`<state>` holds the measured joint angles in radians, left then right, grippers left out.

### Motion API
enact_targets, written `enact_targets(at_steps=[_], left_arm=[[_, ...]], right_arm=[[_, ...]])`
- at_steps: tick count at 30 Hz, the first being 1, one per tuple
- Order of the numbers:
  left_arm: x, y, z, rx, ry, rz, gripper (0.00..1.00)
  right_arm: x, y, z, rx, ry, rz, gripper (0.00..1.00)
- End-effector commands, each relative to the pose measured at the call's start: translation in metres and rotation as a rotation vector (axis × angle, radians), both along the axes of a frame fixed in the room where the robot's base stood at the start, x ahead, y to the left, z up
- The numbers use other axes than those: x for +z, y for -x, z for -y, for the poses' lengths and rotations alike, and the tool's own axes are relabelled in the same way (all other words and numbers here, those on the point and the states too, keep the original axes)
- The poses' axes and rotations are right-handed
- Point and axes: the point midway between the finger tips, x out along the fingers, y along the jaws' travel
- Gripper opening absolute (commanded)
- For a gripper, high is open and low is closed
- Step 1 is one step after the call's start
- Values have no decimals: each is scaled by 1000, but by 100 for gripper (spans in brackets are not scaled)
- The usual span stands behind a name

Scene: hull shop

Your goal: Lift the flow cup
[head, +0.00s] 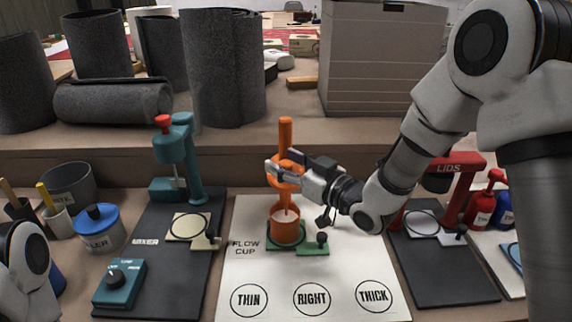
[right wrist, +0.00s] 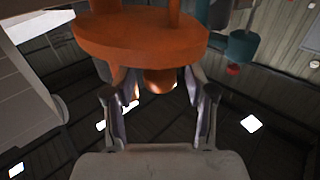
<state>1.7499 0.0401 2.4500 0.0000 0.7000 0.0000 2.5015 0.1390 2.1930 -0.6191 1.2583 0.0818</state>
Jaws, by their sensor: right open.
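In the right wrist view, the open fingers (right wrist: 158,108) stand either side of a rounded orange piece (right wrist: 159,80) below a broad orange disc (right wrist: 140,38). I cannot tell whether they touch it. My left gripper is out of view.
The teal mixer stand (head: 187,150) and a blue-lidded jar (head: 101,228) are left of the mat. The red LIDS press (head: 462,180) is close to my right arm. Three printed circles, including RIGHT (head: 311,299), lie clear at the mat's front.

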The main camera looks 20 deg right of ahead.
Motion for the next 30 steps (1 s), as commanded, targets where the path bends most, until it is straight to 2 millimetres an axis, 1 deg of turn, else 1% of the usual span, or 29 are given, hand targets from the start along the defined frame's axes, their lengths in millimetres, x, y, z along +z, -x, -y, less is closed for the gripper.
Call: enact_targets(at_steps=[3, 4, 5, 6, 8, 9, 14, 17, 20, 27, 30], left_arm=[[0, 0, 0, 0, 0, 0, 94], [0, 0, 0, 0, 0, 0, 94], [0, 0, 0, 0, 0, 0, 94], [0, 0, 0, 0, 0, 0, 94], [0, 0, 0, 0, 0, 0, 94], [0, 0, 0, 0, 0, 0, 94], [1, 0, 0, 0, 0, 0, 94], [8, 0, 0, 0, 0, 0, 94], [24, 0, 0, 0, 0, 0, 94], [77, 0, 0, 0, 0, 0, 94], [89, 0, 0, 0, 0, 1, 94]], right_arm=[[0, 0, 0, 0, 0, 0, 55], [0, 0, 0, 0, 0, 0, 52], [0, 0, 0, 0, -1, 0, 41], [0, 0, 0, 0, 0, 0, 27], [0, 0, 0, 0, 0, 0, 6], [0, 0, 0, 0, 0, 0, 0], [1, 0, 0, 0, 0, 0, 0], [9, 0, 0, -1, 0, 1, 0], [29, 0, 1, -1, 0, 2, 0], [96, 0, 1, -1, -1, 4, 0], [112, 0, 1, -1, -1, 4, 0]])
